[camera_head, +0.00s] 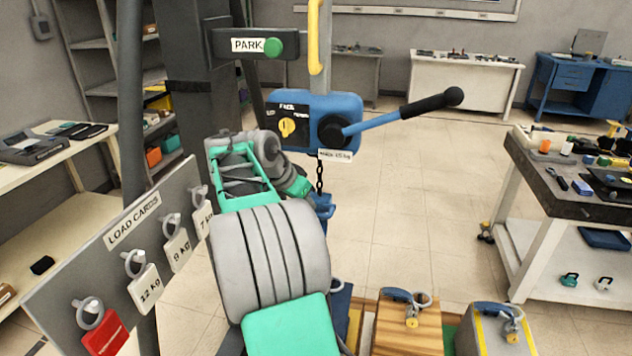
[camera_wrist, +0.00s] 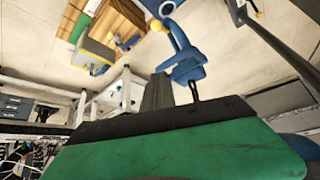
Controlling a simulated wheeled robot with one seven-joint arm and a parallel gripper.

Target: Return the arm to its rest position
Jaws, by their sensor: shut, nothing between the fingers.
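My arm, grey and green, reaches up the middle of the head view towards the blue hoist unit (camera_head: 350,108). The unit has a yellow knob (camera_head: 288,127) and a blue lever (camera_head: 375,122) with a black grip, pointing right. My gripper is hidden behind the arm links in the head view. In the head view the hook block (camera_head: 323,206) hangs on a chain right of my arm.
A load cards board (camera_head: 150,235) with hanging tags stands close at the left. Wooden (camera_head: 418,325) and grey (camera_head: 482,330) crates with rings sit at the lower right. A dark-topped workbench (camera_head: 570,185) stands at right. The floor between is clear.

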